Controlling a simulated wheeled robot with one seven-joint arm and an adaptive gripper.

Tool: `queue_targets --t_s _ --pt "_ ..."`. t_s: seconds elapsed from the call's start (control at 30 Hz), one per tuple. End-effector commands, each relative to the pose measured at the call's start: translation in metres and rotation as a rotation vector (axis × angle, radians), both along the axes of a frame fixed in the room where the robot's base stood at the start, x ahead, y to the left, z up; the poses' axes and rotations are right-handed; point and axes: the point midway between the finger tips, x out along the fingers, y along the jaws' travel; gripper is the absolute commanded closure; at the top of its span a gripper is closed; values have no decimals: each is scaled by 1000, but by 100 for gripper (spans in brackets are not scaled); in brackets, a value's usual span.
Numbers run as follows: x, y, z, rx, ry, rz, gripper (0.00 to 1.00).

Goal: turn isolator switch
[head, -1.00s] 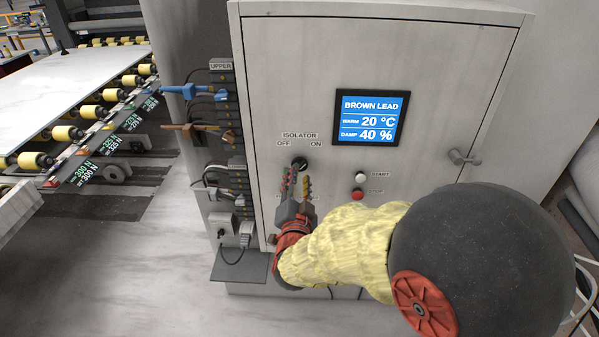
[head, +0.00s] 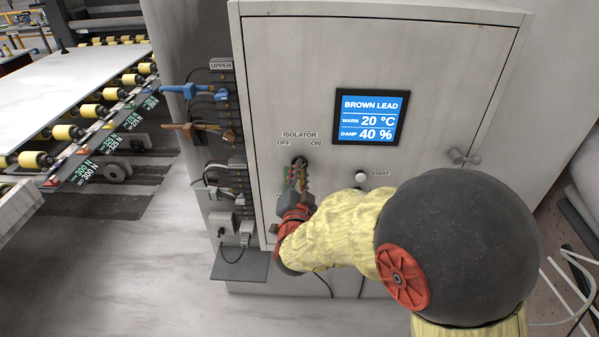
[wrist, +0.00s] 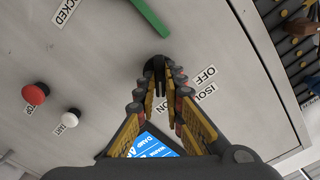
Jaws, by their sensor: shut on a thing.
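The isolator switch is a small black knob (head: 299,162) on the grey cabinet door, below the ISOLATOR label with OFF at left and ON at right. In the wrist view the black knob (wrist: 155,68) sits between my fingertips. My gripper (head: 298,174) is shut on the knob, its fingers reaching up to it from below. The wrist view shows my gripper (wrist: 156,80) with both finger pads against the knob's sides. The fingers hide much of the knob, so its exact angle is hard to tell in the head view.
A white START button (head: 361,177) is right of the switch; my arm covers the STOP button in the head view, but the red button (wrist: 36,94) shows in the wrist view. A display (head: 370,118) is above right. Coloured cable plugs (head: 200,92) stick out at left.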

Motion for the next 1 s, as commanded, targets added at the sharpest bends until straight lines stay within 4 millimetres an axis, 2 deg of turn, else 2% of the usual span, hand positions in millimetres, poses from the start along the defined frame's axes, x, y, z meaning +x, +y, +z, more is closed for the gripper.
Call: queue_targets --t_s 0.57,0.77,1.0 --pt "0 0 -1 -18 1 0 100" --pt "0 0 0 -99 3 -1 100" --pt "0 1 -1 -288 9 1 100"
